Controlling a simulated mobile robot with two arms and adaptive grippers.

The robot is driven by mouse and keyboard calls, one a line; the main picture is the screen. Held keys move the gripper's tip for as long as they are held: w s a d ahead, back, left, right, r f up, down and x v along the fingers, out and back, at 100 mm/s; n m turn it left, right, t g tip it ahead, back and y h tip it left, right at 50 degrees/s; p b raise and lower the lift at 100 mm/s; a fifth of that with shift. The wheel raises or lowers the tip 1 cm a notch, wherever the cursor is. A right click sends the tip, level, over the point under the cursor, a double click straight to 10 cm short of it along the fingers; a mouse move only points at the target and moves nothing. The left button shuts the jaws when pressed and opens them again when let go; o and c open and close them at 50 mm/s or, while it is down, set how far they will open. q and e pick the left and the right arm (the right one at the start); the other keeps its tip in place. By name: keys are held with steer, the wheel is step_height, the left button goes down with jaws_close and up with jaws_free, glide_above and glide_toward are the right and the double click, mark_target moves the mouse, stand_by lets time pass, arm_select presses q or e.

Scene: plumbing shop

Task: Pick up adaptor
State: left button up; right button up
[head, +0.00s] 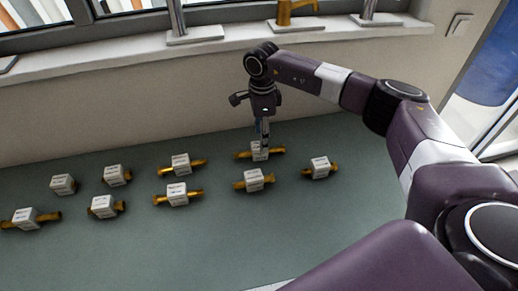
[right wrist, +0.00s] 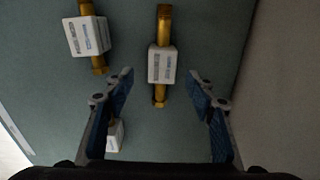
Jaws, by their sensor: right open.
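The adaptors are brass fittings, each with a white labelled box around its middle, lying on a green table. One adaptor (head: 260,153) lies in the back row, right below my right gripper (head: 264,143) in the head view. In the right wrist view my right gripper (right wrist: 161,78) is open, with its two blue-padded fingers spread. An adaptor (right wrist: 161,65) shows in the gap ahead of and between the fingertips, with nothing gripped. Its brass ends stick out of both sides of the box. My left gripper is not in view.
Several other adaptors stand around on the green table (head: 200,245), such as one in front (head: 254,180) and one to the right (head: 320,167). The wall and sill (head: 130,58), with taps on plates, run behind. The front of the table is clear.

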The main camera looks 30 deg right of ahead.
steer(key=f, duration=0.1)
steer(key=f+p, duration=0.2)
steer(key=f, duration=0.1)
steer(key=shift+w+a, duration=0.2)
steer(key=shift+a, duration=0.05)
steer(key=shift+f, duration=0.5)
jaws_close()
steer(key=shift+r, duration=0.1)
step_height(320, 180, up, 20)
steer(key=b, duration=0.5)
